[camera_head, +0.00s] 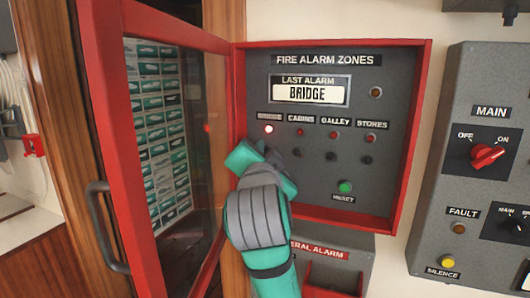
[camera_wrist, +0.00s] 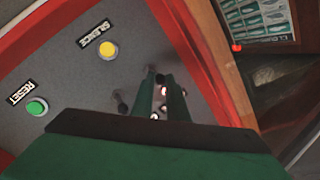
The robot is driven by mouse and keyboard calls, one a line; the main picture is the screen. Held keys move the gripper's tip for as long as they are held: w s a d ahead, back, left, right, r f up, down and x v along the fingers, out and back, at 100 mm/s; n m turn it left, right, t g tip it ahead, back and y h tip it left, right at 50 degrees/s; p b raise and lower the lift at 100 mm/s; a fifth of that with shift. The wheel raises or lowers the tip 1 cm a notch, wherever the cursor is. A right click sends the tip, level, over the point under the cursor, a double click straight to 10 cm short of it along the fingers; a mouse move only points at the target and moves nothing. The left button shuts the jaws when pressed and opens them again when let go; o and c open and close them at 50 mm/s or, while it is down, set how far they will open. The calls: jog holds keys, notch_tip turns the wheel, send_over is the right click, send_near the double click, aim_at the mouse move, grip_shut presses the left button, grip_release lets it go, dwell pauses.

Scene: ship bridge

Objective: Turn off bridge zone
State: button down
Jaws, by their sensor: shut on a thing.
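The fire alarm zones panel (camera_head: 400,130) is a grey plate in a red box. The bridge zone lamp (camera_head: 268,129) at the left of the row glows red. The display (camera_head: 320,94) reads BRIDGE under LAST ALARM. My gripper (camera_head: 262,148) is just below the lit lamp, against the panel. Its tips cover the bridge zone switch in the head view. In the wrist view my gripper's fingers (camera_wrist: 165,90) are close together at the plate, shut on that switch, with a bright glow between them. The switch's own position cannot be seen.
Dark switches for cabins (camera_head: 297,152), galley (camera_head: 331,156) and stores (camera_head: 367,160) sit to the right. A green reset button (camera_head: 345,187) is below. A yellow silence button (camera_wrist: 108,50) shows in the wrist view. The red-framed door (camera_head: 100,100) stands open at left.

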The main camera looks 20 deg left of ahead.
jog(key=shift+f, duration=0.15)
jog(key=shift+w+f+n+t+y, duration=0.15)
jog(key=shift+f+n+t+y, duration=0.95)
jog(key=shift+t, duration=0.45)
jog(key=shift+w+f+n+t+y, duration=0.1)
jog(key=shift+f+n+t+y, duration=0.95)
jog(key=shift+t, duration=0.5)
jog(key=shift+r, duration=0.1)
jog(key=c, duration=1.7)
grip_release()
jog(key=shift+c, duration=0.2)
jog(key=v, duration=1.1)
